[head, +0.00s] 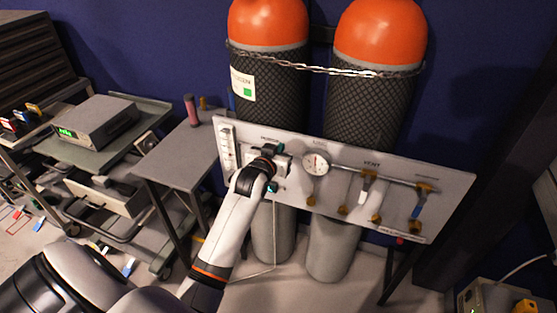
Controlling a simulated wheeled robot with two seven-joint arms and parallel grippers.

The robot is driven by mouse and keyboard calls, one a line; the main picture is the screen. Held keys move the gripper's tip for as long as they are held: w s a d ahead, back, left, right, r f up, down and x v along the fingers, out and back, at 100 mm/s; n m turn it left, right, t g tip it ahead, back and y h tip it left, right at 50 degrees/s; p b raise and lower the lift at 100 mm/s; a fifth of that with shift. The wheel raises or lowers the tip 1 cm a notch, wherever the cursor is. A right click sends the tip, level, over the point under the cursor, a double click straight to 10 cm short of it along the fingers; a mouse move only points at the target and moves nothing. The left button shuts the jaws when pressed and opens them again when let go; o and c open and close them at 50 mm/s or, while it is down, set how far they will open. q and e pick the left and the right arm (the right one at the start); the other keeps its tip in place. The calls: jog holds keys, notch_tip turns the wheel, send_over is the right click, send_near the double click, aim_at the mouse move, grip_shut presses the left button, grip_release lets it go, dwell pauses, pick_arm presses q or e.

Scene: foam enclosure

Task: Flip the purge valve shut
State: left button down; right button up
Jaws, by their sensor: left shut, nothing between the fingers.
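A pale valve panel (455,192) stands in front of two gas cylinders. It carries a round gauge (316,163) and a horizontal pipe. A white-handled valve (366,186) sits under the label "VENT". A blue-handled valve (418,209) sits at the right end under a label too small to read. I cannot tell which valve is the purge valve. My left gripper (277,164) is shut and empty at the left part of the panel, left of the gauge. It hides the fitting behind it, and contact cannot be told. My right gripper is out of view.
Two orange-topped cylinders (268,22) (380,35) stand behind the panel, with a chain (330,71) across them. A grey table (180,158) and a bench with an instrument (97,120) are at left. A dark post (470,150) stands at right.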

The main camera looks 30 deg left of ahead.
pick_arm(q)
jog(key=shift+s+f, duration=0.2)
jog(key=shift+f, duration=1.8)
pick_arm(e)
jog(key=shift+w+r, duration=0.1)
pick_arm(q)
jog(key=shift+f, duration=0.1)
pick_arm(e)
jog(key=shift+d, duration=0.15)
pick_arm(q)
jog(key=shift+d+m, duration=0.2)
jog(key=shift+m, duration=0.2)
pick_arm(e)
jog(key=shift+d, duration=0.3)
